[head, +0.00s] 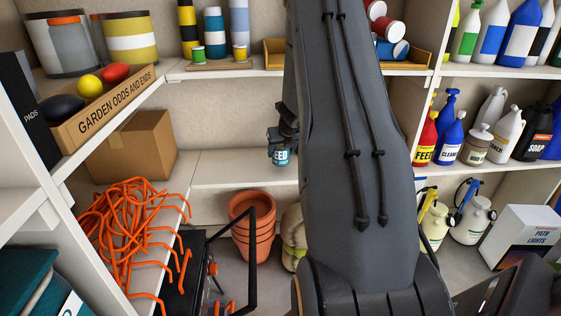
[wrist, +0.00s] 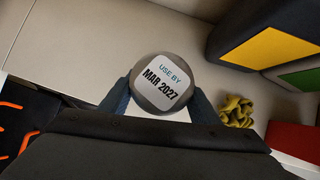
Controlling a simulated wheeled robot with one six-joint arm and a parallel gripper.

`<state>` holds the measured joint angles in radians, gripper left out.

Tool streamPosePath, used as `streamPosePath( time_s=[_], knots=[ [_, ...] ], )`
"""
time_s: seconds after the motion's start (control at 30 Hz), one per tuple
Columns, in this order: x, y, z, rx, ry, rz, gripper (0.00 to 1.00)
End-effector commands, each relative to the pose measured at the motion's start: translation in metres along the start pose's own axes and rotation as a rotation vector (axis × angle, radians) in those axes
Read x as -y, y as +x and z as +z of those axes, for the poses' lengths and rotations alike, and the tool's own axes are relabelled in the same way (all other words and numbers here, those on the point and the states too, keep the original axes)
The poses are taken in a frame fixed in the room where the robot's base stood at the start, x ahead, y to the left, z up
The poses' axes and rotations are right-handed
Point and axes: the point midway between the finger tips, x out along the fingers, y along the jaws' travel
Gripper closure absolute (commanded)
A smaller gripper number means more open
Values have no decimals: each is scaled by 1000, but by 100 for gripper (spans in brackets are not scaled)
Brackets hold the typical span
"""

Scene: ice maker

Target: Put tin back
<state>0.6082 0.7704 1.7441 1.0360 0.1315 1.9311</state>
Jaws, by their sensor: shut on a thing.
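The tin (head: 281,157) shows in the head view below my gripper, with part of a blue-teal label reading "ED". In the wrist view its round grey end (wrist: 163,83) faces the camera, with a white label reading "USE BY MAR 2027". My gripper (head: 283,135) is shut on the tin, with a finger on each side of it in the wrist view. The tin appears over the middle shelf (head: 225,168). I cannot tell whether it touches that shelf. My arm hides the shelf right of the tin.
A cardboard box (head: 135,146) stands left on the middle level. Orange cord (head: 130,228) hangs at lower left. Stacked terracotta pots (head: 252,225) stand below the shelf. The upper shelf holds cans and spools. Bottles (head: 425,137) fill the right shelves.

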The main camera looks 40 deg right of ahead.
Motion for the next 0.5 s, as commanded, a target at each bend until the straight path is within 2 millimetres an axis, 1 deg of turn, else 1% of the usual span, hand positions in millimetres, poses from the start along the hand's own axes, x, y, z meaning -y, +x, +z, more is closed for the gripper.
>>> streamPosePath(
  time_s=[0.3, 0.5],
  knots=[
    [0, 26, -15, 1, 2, -1, 73],
    [1, 35, -17, 1, 1, -1, 73]
  ],
)
